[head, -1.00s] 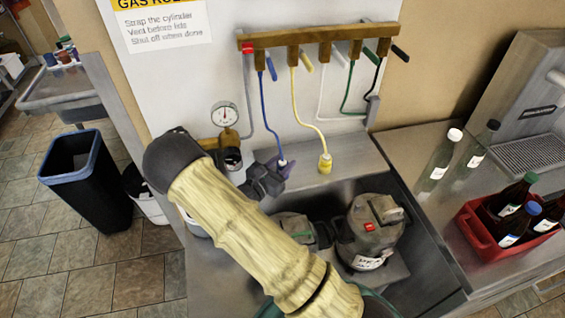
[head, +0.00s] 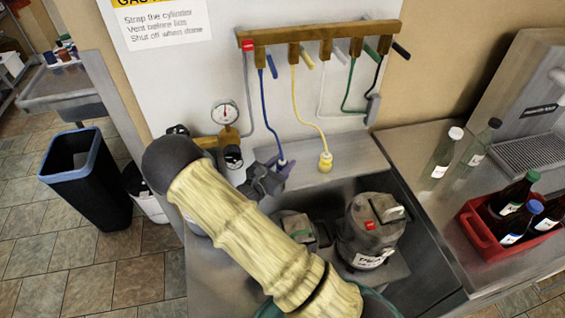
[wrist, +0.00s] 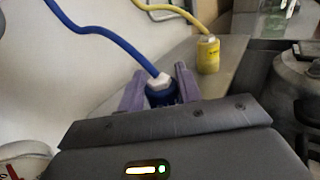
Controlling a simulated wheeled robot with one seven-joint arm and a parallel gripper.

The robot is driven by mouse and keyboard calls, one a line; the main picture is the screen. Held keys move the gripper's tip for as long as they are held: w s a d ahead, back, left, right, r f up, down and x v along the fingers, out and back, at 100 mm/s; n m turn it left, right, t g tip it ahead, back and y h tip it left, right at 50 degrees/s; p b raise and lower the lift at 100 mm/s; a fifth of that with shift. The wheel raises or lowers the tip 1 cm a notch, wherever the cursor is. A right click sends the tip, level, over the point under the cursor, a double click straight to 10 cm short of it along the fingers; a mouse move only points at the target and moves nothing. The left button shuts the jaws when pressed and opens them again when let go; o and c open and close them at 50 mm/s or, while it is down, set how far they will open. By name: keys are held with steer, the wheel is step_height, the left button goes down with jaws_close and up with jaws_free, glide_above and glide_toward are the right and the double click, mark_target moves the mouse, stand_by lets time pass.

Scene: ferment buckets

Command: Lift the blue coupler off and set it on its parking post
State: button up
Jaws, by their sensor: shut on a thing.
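The blue coupler (wrist: 161,92) sits between the purple fingers of my gripper (wrist: 160,90) in the wrist view. My gripper is shut on it. A blue hose (wrist: 105,38) rises from its pale top fitting; in the head view the blue hose (head: 264,120) hangs from the wall manifold. My gripper also shows in the head view (head: 277,172), beside the grey shelf at the wall. The coupler itself is mostly hidden by the fingers there. I cannot tell what is directly beneath it, and no parking post can be made out clearly.
A yellow coupler (head: 325,162) stands on the shelf (head: 350,160) to the right. A lidded grey keg (head: 370,232) stands in the sunken bay. A pressure gauge (head: 225,112) is on the left. A red crate of bottles (head: 490,232) sits on the right counter.

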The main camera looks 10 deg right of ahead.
steer(key=shift+f, duration=0.15)
stand_by(0.5)
steer(key=o, duration=1.8)
steer(key=shift+r+p, duration=3)
steer(key=shift+r, duration=0.75)
